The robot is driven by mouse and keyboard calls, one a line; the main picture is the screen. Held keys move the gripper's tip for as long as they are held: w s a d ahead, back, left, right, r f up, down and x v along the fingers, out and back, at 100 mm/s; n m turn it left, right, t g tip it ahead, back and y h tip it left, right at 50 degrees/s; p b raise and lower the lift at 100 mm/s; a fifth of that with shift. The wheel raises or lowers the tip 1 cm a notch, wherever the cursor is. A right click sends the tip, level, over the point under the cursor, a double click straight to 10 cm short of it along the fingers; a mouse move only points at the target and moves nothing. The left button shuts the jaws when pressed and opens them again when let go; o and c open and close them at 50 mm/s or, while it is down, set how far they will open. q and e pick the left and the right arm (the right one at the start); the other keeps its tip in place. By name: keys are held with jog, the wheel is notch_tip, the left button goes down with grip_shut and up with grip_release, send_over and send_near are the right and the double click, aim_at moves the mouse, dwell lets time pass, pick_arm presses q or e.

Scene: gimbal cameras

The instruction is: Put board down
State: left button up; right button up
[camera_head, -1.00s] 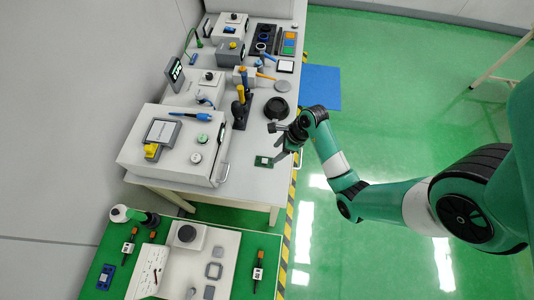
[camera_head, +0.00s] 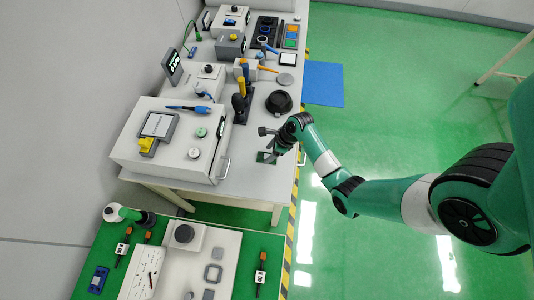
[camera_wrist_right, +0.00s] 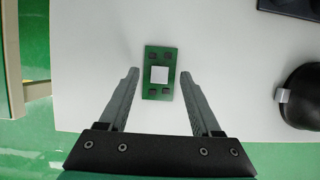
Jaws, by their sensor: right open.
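The board (camera_wrist_right: 159,57) is a small green rectangle with a pale square chip and several dark parts. It lies flat on the white table. In the right wrist view, my right gripper (camera_wrist_right: 159,82) is open, with one finger on each side of the board and a gap on both sides. In the head view the board (camera_head: 262,157) is partly covered by my right gripper (camera_head: 272,151), which hangs over it near the table's right edge. My left gripper is not in view.
A large white box with knobs (camera_head: 166,150) stands left of the board. A black round object (camera_head: 279,101) and upright coloured-handle tools (camera_head: 240,98) stand farther back. A green bench with parts (camera_head: 232,272) lies in front. The table around the board is clear.

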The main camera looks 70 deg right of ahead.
jog(key=shift+x, duration=1)
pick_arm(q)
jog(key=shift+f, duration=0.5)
pick_arm(e)
grip_shut()
notch_tip(320, 180, up, 5)
jog(key=p, duration=0.5)
jog(key=shift+f+p, duration=0.15)
jog(key=shift+p, duration=0.2)
pick_arm(q)
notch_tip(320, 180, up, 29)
jog(key=p, duration=2.2)
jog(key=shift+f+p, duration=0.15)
jog(key=shift+p, duration=0.2)
pick_arm(e)
jog(key=s+a+r, duration=0.3)
jog(key=a+r, duration=0.5)
jog(key=a, duration=0.5)
jog(key=shift+s+a+r, duration=0.15)
jog(key=shift+s+a, duration=0.1)
jog(key=shift+s, duration=0.15)
